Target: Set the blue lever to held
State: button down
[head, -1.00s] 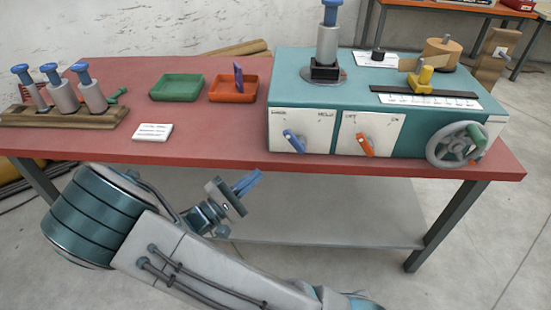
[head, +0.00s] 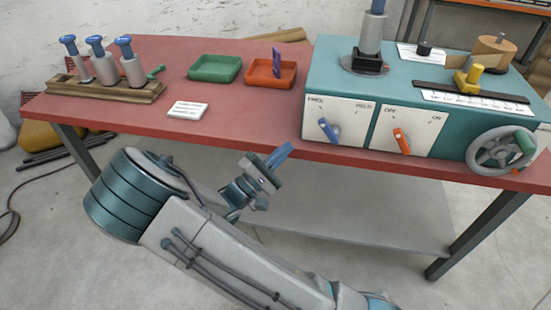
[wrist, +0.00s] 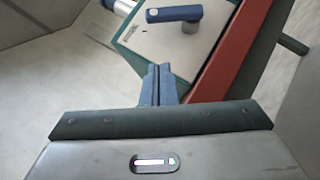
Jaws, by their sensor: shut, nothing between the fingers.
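The blue lever (head: 328,130) sits on a white plate (head: 350,125) at the left of the teal machine's front. The plate is marked FREE at its left and HELD at its right. The lever's upper end tilts left, toward FREE. My gripper (head: 282,153) is shut and empty, below and left of the lever in the head view, in front of the table edge and apart from the lever. In the wrist view the blue lever (wrist: 174,13) shows beyond my shut fingers (wrist: 158,75), without touching them.
An orange lever (head: 402,141) on its own plate and a handwheel (head: 502,150) are to the right on the machine front. The red table's edge (head: 240,143) lies close by my gripper. Green (head: 214,68) and orange (head: 270,85) trays and a plunger rack (head: 105,92) stand left.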

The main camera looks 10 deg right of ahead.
aim_at(329, 132)
jog(key=d+r, duration=0.1)
jog(key=d, duration=0.1)
jog(key=d+r, duration=0.1)
jog(key=d, duration=0.1)
jog(key=w+d+r, duration=0.1)
jog(key=d+r, duration=0.1)
jog(key=shift+w+d, duration=0.1)
jog(key=shift+d, duration=0.15)
jog(key=shift+r, duration=0.15)
